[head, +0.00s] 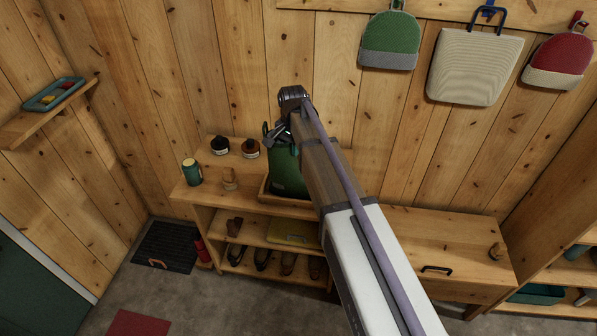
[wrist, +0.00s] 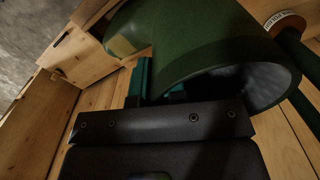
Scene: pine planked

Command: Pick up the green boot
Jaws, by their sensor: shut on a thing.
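The green boot (head: 288,172) is at the wooden tray on top of the bench, partly hidden by my arm in the head view. In the wrist view the boot (wrist: 165,32) fills the top, with its dark open top facing right. My gripper (wrist: 160,85) is shut on the boot, its teal fingers against the boot's green wall. In the head view my gripper (head: 277,135) is at the boot's upper edge, mostly hidden by my wrist. I cannot tell whether the boot touches the tray.
A wooden tray (head: 268,196) is around the boot's lower end. Several shoes (head: 262,259) fill the lower shelf.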

